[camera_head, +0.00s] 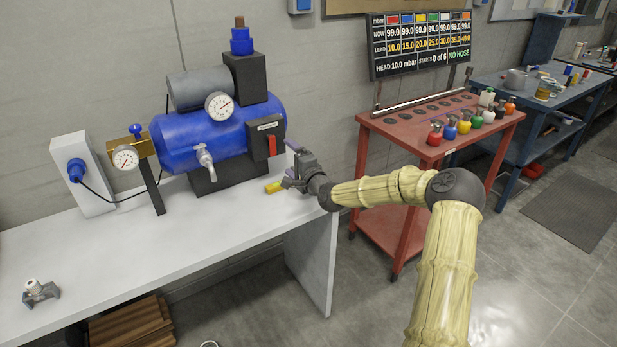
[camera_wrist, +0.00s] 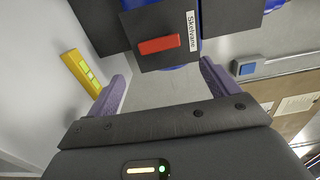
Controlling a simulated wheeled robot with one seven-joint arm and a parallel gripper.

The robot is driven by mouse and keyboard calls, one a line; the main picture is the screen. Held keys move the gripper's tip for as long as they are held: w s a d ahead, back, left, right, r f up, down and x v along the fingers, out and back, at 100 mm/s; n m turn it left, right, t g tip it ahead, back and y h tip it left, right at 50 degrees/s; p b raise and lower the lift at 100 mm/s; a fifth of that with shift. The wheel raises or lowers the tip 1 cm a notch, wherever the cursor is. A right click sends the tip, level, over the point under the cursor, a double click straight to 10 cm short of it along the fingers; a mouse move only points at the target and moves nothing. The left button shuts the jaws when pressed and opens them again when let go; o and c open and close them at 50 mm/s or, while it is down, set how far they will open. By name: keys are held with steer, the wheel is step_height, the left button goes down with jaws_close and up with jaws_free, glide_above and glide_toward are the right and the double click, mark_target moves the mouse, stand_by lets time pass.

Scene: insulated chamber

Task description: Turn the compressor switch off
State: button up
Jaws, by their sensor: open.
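The compressor is a blue tank (camera_head: 180,141) on the white bench. Its switch is a red lever (camera_head: 272,146) on a dark box (camera_head: 257,150) at the tank's right end. In the wrist view the red lever (camera_wrist: 159,45) shows on the dark box beside a white label (camera_wrist: 192,31). My gripper (camera_head: 287,165) is open and empty, just right of and below the switch box. In the wrist view its purple fingers (camera_wrist: 165,85) stand apart, with the lever ahead between them. The lever and fingers appear apart.
A yellow block (camera_head: 274,187) lies on the white bench (camera_head: 110,240) below the switch. A pressure gauge and tap are on the tank's front. A red cart (camera_head: 400,135) with coloured bottles stands right. A small grey fitting (camera_head: 40,291) lies at the bench's left front.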

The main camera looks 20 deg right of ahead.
steer(key=v, duration=0.9)
steer(key=shift+s+b, duration=0.2)
steer(key=shift+b, duration=0.1)
steer(key=s+a+f+n+g, duration=0.5)
steer(key=a+f, duration=0.1)
steer(key=a, duration=0.1)
steer(key=s+f+n+g+h, duration=0.35)
steer(key=s+n+g, duration=0.2)
steer(key=s, duration=0.45)
steer(key=s+d+r+n+g+h, duration=0.1)
steer(key=s+r+n+g, duration=0.1)
steer(key=s, duration=0.7)
steer(key=s+d+r+n+g+h, duration=0.1)
steer(key=s+d+r+n+g, duration=0.1)
steer(key=s, duration=0.8)
steer(key=w+p+v, duration=0.3)
steer(key=p+v, duration=0.9)
steer(key=p, duration=0.1)
steer(key=shift+r+p, duration=0.35)
steer(key=shift+r, duration=0.4)
steer(key=shift+w+a, duration=0.1)
steer(key=shift+w, duration=0.1)
